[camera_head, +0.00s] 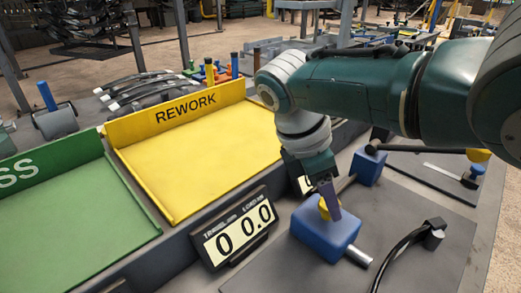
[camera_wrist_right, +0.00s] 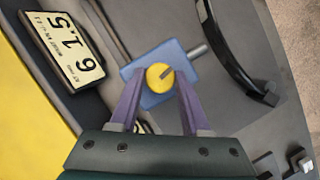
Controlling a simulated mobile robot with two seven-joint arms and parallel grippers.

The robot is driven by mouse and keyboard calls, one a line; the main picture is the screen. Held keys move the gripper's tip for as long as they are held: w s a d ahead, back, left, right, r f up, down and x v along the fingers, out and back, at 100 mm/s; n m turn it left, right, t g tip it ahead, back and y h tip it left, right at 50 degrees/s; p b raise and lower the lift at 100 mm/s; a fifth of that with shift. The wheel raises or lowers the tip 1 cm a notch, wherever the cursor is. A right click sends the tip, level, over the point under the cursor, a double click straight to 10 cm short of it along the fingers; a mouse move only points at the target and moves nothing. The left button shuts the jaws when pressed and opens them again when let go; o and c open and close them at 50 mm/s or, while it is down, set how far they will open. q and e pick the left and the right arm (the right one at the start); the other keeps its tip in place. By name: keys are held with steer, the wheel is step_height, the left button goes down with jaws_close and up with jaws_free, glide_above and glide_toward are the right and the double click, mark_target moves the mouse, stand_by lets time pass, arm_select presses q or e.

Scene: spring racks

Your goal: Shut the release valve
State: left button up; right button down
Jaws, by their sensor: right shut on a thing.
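The release valve appears as a blue block (camera_head: 325,232) with a round yellow knob (camera_head: 323,208) on top and a grey pipe stub on its side. In the right wrist view the blue block (camera_wrist_right: 150,97) lies ahead of the jaws, with the slotted yellow knob (camera_wrist_right: 159,77) between the two purple fingers. My right gripper (camera_head: 327,196) reaches down from above and is shut on the yellow knob; it also shows in the wrist view (camera_wrist_right: 160,80). The finger partly hides the knob in the head view. My left gripper is not in view.
A digital display (camera_head: 238,229) reading 0 0.0 stands left of the valve. A yellow REWORK tray (camera_head: 195,150) and a green tray (camera_head: 70,210) lie further left. Another blue block (camera_head: 368,166) stands behind.

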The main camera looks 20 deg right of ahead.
steer(key=shift+f+m+g+b, duration=0.1)
steer(key=shift+m+g+b, duration=0.3)
steer(key=shift+m+b, duration=0.5)
steer(key=shift+c, duration=1.8)
jaws_free()
steer(key=p+v, duration=0.2)
steer(key=v, duration=0.8)
steer(key=shift+d+p, duration=0.15)
steer(key=shift+p, duration=0.15)
